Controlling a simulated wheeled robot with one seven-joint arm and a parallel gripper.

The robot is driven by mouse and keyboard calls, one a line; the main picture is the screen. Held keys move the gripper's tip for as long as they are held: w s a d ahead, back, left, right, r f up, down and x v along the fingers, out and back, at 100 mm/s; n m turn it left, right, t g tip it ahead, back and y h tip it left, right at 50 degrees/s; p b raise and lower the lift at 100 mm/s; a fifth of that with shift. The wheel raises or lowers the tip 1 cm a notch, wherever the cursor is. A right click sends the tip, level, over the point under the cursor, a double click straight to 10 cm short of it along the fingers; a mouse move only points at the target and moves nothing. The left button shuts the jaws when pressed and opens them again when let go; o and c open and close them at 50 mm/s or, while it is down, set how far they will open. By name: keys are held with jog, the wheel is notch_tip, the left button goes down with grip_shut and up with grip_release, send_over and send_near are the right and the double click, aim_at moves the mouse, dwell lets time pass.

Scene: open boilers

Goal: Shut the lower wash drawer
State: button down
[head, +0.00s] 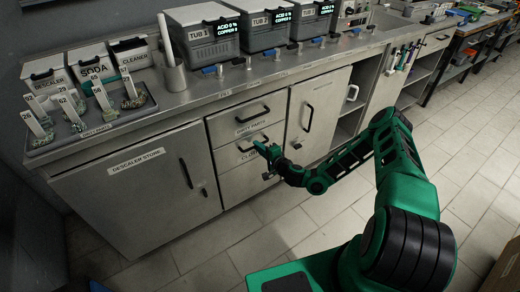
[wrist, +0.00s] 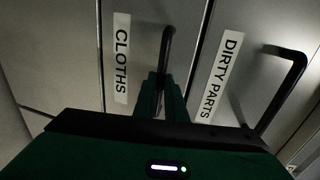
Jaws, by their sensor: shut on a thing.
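The lower drawer, labelled CLOTHS (head: 232,154), is in the grey cabinet just under the drawer labelled DIRTY PARTS (head: 235,125). Both fronts also show close up in the wrist view, CLOTHS (wrist: 135,40) on the left and DIRTY PARTS (wrist: 235,55) on the right. My gripper (head: 265,152) is at the CLOTHS front. In the wrist view its fingers (wrist: 163,95) are shut on the dark bar handle (wrist: 167,45) of the CLOTHS drawer, hiding part of that handle. The CLOTHS front looks close to flush with the cabinet; I cannot tell whether a small gap remains.
The descaler store door (head: 135,190) is left of the drawers, and another cabinet door (head: 317,115) is to the right. The counter above holds lidded tubs (head: 205,40) and a tray (head: 90,125) of tagged parts. The tiled floor (head: 290,235) in front is clear.

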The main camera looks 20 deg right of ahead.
jog(key=c, duration=1.8)
grip_release()
jog(key=shift+w, duration=0.15)
jog(key=v, duration=1)
jog(key=shift+s+d, duration=0.2)
jog(key=shift+s, duration=0.15)
jog(key=shift+r, duration=0.1)
